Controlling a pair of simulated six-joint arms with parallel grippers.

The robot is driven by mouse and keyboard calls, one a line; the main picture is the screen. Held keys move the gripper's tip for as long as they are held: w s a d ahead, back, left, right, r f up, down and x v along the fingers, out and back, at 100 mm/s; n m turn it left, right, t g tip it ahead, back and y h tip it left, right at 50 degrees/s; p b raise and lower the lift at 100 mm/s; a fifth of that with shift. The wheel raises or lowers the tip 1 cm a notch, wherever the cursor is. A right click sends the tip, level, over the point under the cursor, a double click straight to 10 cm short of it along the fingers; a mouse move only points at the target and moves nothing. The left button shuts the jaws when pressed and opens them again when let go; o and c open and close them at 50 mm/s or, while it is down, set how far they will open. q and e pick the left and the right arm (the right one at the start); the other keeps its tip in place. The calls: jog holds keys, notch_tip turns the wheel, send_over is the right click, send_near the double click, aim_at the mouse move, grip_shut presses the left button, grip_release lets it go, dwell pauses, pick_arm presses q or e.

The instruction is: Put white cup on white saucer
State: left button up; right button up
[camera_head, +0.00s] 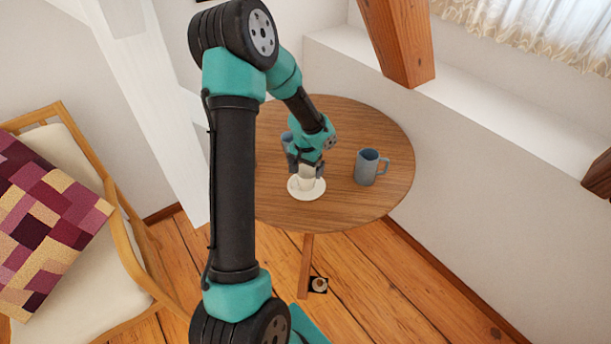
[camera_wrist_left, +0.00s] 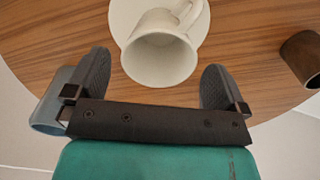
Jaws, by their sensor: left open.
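The white cup (camera_head: 306,184) is over the white saucer (camera_head: 319,190) on the round table and appears to rest on it. In the left wrist view the cup (camera_wrist_left: 160,60) has its mouth toward the camera and its handle at the far side. The saucer (camera_wrist_left: 122,18) shows behind it. My left gripper (camera_head: 306,171) is right above the cup. In the wrist view its two fingers (camera_wrist_left: 154,85) are open, one on each side of the cup, with gaps between. The cup's base is hidden. My right gripper is not in view.
A blue-grey mug (camera_head: 367,168) stands right of the saucer on the wooden table (camera_head: 385,125). The wrist view shows a brown cup (camera_wrist_left: 302,58) at right. A chair (camera_head: 75,245) is at left.

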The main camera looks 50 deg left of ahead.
pick_arm(q)
notch_tip(320, 180, up, 6)
jog(key=shift+f, duration=0.1)
jog(key=shift+d, duration=0.1)
dwell(0.5)
